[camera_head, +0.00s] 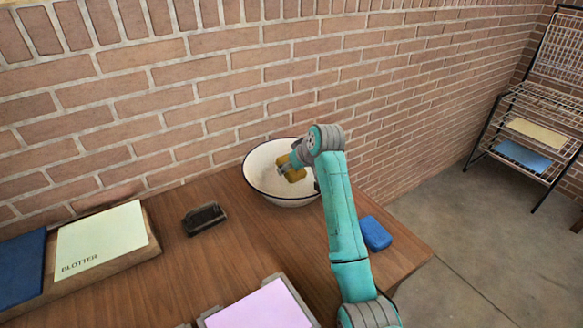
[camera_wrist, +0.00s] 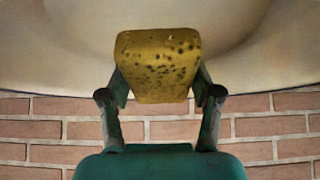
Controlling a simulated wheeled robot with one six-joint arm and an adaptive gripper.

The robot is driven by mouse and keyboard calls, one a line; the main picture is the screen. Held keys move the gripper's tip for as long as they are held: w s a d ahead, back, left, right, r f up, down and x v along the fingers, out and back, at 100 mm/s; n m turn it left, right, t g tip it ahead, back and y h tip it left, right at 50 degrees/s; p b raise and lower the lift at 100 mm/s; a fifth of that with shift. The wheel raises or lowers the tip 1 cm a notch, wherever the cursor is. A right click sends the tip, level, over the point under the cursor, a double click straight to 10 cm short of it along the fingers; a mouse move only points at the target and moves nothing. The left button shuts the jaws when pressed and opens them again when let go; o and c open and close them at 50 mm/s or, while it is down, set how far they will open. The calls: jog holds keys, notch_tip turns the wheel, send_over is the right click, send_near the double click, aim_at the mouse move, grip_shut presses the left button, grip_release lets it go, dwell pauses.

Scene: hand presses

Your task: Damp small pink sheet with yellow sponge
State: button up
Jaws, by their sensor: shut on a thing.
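The yellow sponge (camera_wrist: 158,66) is held between the two fingers of my gripper (camera_wrist: 160,92) in the wrist view. In the head view the sponge (camera_head: 292,172) is at the white bowl (camera_head: 262,182), over or inside its opening; I cannot tell whether it touches the bowl. My gripper (camera_head: 297,156) is shut on it, partly hidden by my arm. The bowl's pale inside fills the top of the wrist view. The pink sheet (camera_head: 262,308) lies at the bottom of the head view on a grey-edged support, cut off by the frame.
A blue sponge (camera_head: 375,233) lies right of my arm. A dark tray-like block (camera_head: 204,217) sits left of the bowl. A pale sheet marked BLOTTER (camera_head: 100,238) and a dark blue sheet (camera_head: 22,264) are at left. The brick wall (camera_head: 150,100) stands close behind the bowl. A wire rack (camera_head: 530,125) is far right.

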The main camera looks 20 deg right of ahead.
jog(key=shift+r, duration=4.35)
notch_tip(320, 180, up, 4)
jog(key=shift+s, duration=0.1)
